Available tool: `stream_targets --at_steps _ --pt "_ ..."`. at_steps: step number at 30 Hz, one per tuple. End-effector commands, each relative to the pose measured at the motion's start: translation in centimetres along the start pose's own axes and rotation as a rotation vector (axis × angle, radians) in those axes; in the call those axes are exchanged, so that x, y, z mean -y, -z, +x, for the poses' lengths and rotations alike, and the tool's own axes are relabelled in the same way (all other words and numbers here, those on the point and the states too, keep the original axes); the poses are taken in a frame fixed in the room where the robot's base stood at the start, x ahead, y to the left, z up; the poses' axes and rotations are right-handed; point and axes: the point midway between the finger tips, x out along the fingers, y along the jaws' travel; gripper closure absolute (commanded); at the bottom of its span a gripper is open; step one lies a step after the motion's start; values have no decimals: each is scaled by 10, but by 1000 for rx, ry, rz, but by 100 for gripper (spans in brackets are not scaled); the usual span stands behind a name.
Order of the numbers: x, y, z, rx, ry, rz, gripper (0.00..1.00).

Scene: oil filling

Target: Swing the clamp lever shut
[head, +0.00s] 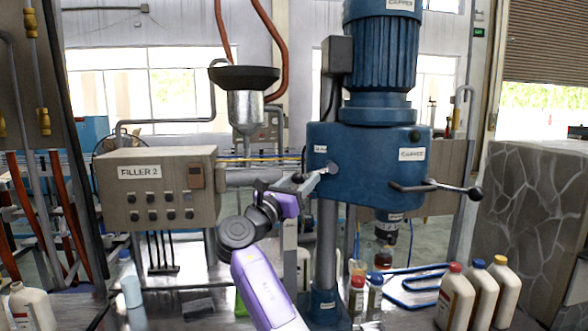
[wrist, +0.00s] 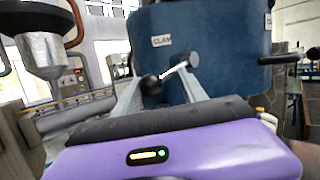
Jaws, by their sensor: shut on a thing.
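The clamp lever (wrist: 176,70) is a short metal rod with a dark round knob on the side of the blue machine head (wrist: 222,45), beside a label partly reading "CLAM". In the head view the lever (head: 321,172) slants up to the right towards its pivot on the blue housing (head: 365,158). My gripper (head: 306,182) reaches the lever from the lower left. In the wrist view my gripper (wrist: 160,80) has its fingers on either side of the lever's knob end and is shut on it. The exact finger contact is partly hidden.
A longer black-knobbed handle (head: 440,187) sticks out right of the housing. A steel column (head: 327,245) is close by on the right. Several bottles stand on the bench at right.

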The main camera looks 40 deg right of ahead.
Motion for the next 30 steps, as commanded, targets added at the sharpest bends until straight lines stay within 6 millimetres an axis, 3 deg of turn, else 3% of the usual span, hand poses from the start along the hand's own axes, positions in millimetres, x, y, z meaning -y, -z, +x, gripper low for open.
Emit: stream_targets --at_steps 15,30 --pt "15 46 7 330 -80 -342 67" --pt "28 62 16 532 -128 -542 67"
